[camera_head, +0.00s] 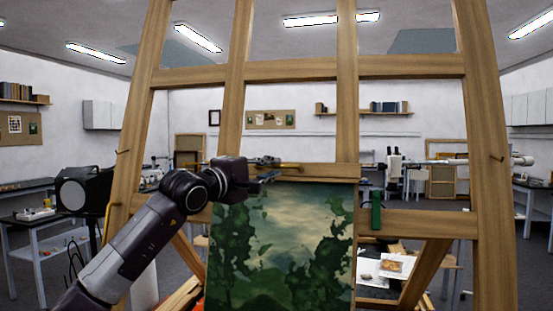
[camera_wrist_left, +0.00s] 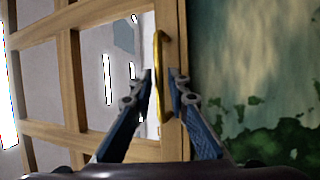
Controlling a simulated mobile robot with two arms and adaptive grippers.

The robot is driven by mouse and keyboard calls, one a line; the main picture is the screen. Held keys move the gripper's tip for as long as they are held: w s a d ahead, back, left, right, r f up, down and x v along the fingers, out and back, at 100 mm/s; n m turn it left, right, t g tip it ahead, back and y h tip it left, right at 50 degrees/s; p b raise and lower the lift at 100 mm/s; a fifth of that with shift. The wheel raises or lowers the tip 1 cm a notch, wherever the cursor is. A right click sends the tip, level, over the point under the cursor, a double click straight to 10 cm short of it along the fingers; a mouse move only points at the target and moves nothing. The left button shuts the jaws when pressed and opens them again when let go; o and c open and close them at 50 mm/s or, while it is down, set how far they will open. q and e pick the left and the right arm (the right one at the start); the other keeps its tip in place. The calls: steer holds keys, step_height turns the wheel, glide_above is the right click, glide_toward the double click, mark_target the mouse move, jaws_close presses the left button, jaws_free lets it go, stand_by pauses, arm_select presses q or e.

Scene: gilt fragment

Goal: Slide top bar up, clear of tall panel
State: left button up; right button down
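A large wooden easel (camera_head: 348,120) fills the head view. The tall panel (camera_head: 280,245), a green landscape painting, stands upright on it and also shows in the left wrist view (camera_wrist_left: 235,60). The wooden top bar (camera_head: 330,171) lies along the panel's upper edge, with no clear gap between them. A brass handle (camera_wrist_left: 160,75) is fixed to the bar. My left gripper (camera_wrist_left: 163,80) is at this handle, its two fingers apart on either side of it; I cannot tell whether they touch it. In the head view the left gripper (camera_head: 268,176) partly hides the bar's left part. My right gripper is not in view.
A black lamp (camera_head: 85,190) stands left of the easel. A green piece (camera_head: 377,210) sits on the lower crossbar (camera_head: 430,223) right of the panel. The upper crossbar (camera_head: 410,66) spans well above the top bar, with open space between.

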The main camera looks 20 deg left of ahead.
arm_select(q)
steer(key=shift+p+x, duration=0.45)
steer(key=shift+x, duration=0.65)
jaws_close()
steer(key=shift+d, duration=0.1)
